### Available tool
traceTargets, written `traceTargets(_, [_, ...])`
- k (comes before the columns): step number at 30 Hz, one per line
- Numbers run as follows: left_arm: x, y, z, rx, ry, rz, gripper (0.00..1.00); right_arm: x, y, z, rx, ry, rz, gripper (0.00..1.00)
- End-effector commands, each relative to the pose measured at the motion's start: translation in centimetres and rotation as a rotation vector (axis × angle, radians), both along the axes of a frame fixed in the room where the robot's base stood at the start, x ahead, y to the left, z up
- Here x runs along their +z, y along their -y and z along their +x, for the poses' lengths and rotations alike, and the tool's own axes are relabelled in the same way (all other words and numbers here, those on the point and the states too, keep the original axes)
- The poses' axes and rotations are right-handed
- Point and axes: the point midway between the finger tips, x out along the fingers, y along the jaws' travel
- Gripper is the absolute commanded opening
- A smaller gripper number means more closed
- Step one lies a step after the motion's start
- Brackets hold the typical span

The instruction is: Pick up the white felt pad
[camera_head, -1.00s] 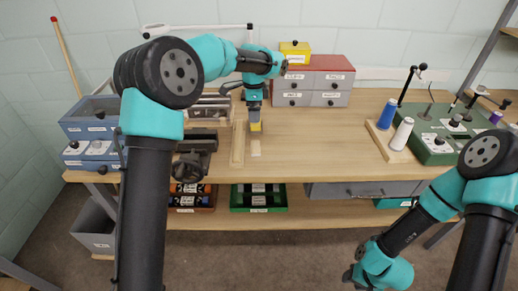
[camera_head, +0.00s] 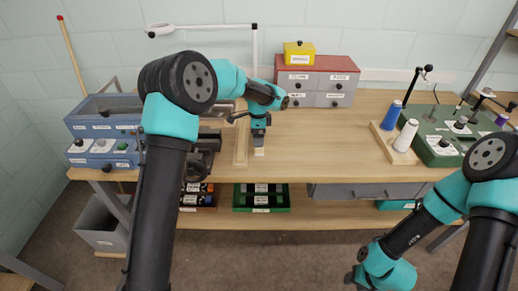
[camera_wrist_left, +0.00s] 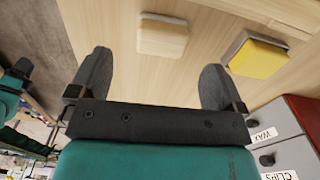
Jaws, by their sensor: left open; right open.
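The white felt pad (camera_wrist_left: 163,36) lies on the wooden bench as a small pale block, seen in the left wrist view just beyond the gap between the fingertips. In the head view the pad (camera_head: 259,151) shows just below my left gripper (camera_head: 259,138). That gripper also shows in the left wrist view (camera_wrist_left: 157,72), open and empty, its two dark fingers wide apart. A yellow pad with a grey edge (camera_wrist_left: 259,57) lies beside the white one, near the right finger. My right gripper (camera_head: 355,277) is low at the bottom right, far from the pad and open.
A red and grey drawer cabinet (camera_head: 318,82) with a yellow box (camera_head: 299,55) on top stands behind. A wooden strip (camera_head: 241,140) lies left of the pad. The bench between pad and spools is clear.

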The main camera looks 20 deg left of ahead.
Motion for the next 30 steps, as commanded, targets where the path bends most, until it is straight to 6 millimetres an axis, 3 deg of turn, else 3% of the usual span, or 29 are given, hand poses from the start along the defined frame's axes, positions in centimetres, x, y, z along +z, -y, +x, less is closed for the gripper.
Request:
traceTargets(3, [-1.0, 0.0, 0.0, 0.000, 0.000, 0.000, 0.96, 0.0, 0.0, 0.0, 0.000, 0.000, 0.000, 0.43])
traceTargets(16, [-1.6, 0.0, 0.0, 0.000, -0.001, 0.001, 0.96, 0.0, 0.0, 0.0, 0.000, 0.000, 0.000, 0.43])
traceTargets(25, [-5.3, 0.2, 0.3, -0.001, -0.002, 0.000, 0.96, 0.0, 0.0, 0.0, 0.000, 0.000, 0.000, 0.43])
traceTargets(30, [-6.3, 0.3, 0.3, 0.000, 0.000, 0.000, 0.96, 0.0, 0.0, 0.0, 0.000, 0.000, 0.000, 0.43])
